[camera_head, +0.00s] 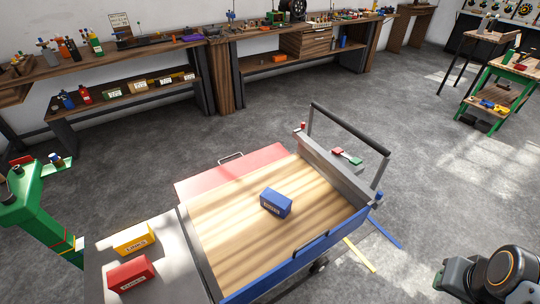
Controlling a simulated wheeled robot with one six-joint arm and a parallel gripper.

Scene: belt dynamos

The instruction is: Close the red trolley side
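The trolley has a wooden bed (225,225) in the middle of the view. Its red side (235,172) is folded outward and lies about level with the bed along the far left edge. A small metal handle (231,157) is on the red side's outer edge. The blue side (295,265) stands raised along the near right edge. A blue box (276,203) sits on the bed. Part of my dark arm with an orange ring shows at the bottom right, well apart from the trolley. My gripper's fingers cannot be seen.
A grey surface (110,270) at the bottom left carries a yellow box (135,239) and a red box (130,274). A green machine (35,215) stands at the left. The trolley's black push bar (345,132) rises at its far right end. Open floor (430,180) lies right of the trolley.

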